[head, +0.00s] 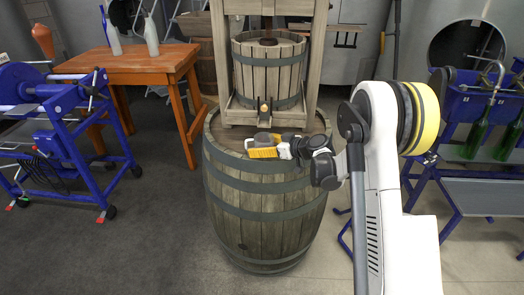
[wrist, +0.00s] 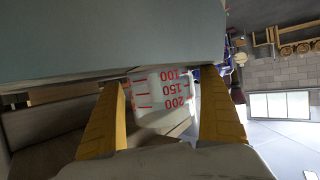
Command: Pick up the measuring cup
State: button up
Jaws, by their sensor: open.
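The measuring cup (wrist: 153,92) is whitish and translucent with red marks reading 100, 150 and 200. In the wrist view it shows between the two yellow fingers of my gripper (wrist: 161,82), with a gap visible on each side. My gripper is open. In the head view my gripper (head: 265,147) is low over the front of the barrel top, its yellow finger toward the camera. I cannot clearly make out the cup there; the gripper covers that spot.
The upright wooden barrel (head: 262,205) carries a wooden basket press (head: 268,70) close behind my gripper. A wooden table (head: 140,65) with bottles stands at the left, beside a blue machine (head: 60,125). Another blue machine (head: 470,115) with green bottles is at the right. The front left floor is clear.

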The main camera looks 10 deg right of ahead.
jog(key=c, duration=1.4)
jog(key=shift+o, duration=0.2)
jog(key=shift+r, duration=0.15)
